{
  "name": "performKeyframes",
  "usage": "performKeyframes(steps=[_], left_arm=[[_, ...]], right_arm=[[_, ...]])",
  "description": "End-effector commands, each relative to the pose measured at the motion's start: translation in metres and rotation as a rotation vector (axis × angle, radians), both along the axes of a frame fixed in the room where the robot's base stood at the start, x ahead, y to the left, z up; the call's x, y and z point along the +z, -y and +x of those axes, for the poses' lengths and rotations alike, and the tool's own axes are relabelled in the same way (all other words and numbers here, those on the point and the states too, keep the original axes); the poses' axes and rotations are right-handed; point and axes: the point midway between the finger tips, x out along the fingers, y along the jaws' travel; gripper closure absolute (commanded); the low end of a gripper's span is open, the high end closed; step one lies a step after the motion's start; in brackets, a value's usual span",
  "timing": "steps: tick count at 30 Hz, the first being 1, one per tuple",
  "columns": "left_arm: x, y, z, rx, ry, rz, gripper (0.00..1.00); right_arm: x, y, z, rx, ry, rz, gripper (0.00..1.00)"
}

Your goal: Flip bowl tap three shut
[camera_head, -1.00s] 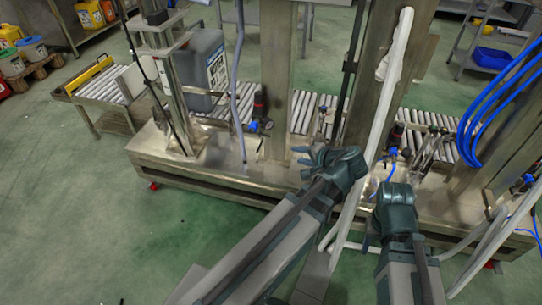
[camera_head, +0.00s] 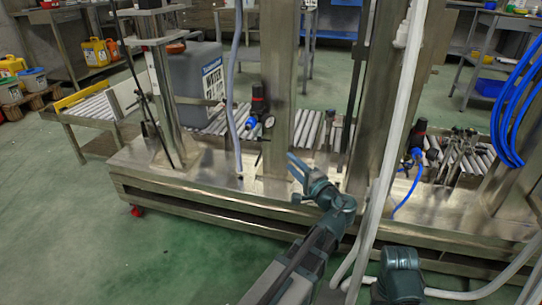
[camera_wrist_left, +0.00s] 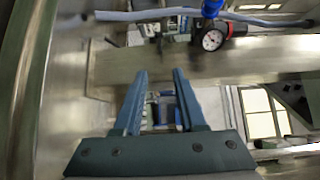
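My left gripper (camera_head: 297,174) is open and empty, fingers pointing up and left, in front of the steel post on the machine's deck. The left wrist view shows its two fingers (camera_wrist_left: 160,78) apart with nothing between them. A black air regulator with a red part, blue fittings and a round gauge (camera_head: 268,122) stands left of that post. A gauge (camera_wrist_left: 211,40) with red and blue parts shows beyond the fingers in the left wrist view. No numbered tap can be made out. My right wrist (camera_head: 400,272) shows low; its fingers are hidden.
Steel posts (camera_head: 279,85) and a pale hose (camera_head: 396,130) rise near my left arm. Blue hoses (camera_head: 510,115) hang at right. A grey jug (camera_head: 197,75) stands on the roller conveyor (camera_head: 93,108). Green floor (camera_head: 60,230) is clear at front left.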

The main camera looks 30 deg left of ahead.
Motion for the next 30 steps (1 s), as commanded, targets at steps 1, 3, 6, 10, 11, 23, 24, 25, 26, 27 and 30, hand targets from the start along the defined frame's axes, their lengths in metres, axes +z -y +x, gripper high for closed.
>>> performKeyframes(steps=[1, 3, 6, 10, 11, 23, 24, 25, 26, 27, 30], left_arm=[[-0.002, 0.000, 0.001, -0.001, 0.000, 0.004, 0.60], [-0.001, 0.000, 0.001, -0.001, 0.001, 0.007, 0.60], [0.000, -0.002, 0.002, 0.000, 0.001, 0.005, 0.60], [0.000, -0.012, 0.009, 0.001, 0.001, 0.005, 0.60], [0.000, -0.017, 0.012, 0.002, 0.001, 0.005, 0.60], [0.000, -0.085, 0.054, 0.002, 0.000, 0.004, 0.60], [0.000, -0.090, 0.057, 0.001, 0.000, 0.004, 0.60], [0.000, -0.094, 0.059, 0.001, 0.000, 0.004, 0.60], [0.000, -0.098, 0.061, 0.001, 0.000, 0.004, 0.60], [0.000, -0.102, 0.064, 0.001, 0.000, 0.004, 0.60], [0.000, -0.110, 0.069, -0.001, 0.000, 0.004, 0.60]], right_arm=[[-0.003, 0.000, 0.000, 0.000, 0.000, 0.000, 0.50], [-0.002, 0.000, 0.000, 0.000, 0.000, 0.000, 0.50], [-0.001, 0.000, 0.000, 0.000, 0.000, 0.000, 0.50], [-0.001, 0.000, 0.000, 0.000, 0.000, 0.000, 0.50], [-0.001, 0.000, 0.000, 0.000, 0.000, 0.000, 0.50], [-0.001, 0.000, 0.000, 0.000, 0.000, 0.000, 0.50], [-0.001, 0.000, 0.000, 0.000, 0.000, 0.000, 0.50], [-0.001, 0.000, 0.000, 0.000, 0.000, 0.000, 0.50], [-0.001, 0.000, 0.000, 0.000, 0.000, 0.000, 0.50], [-0.001, 0.000, 0.000, 0.000, 0.000, 0.000, 0.50], [-0.001, 0.000, 0.000, 0.000, 0.000, 0.000, 0.50]])
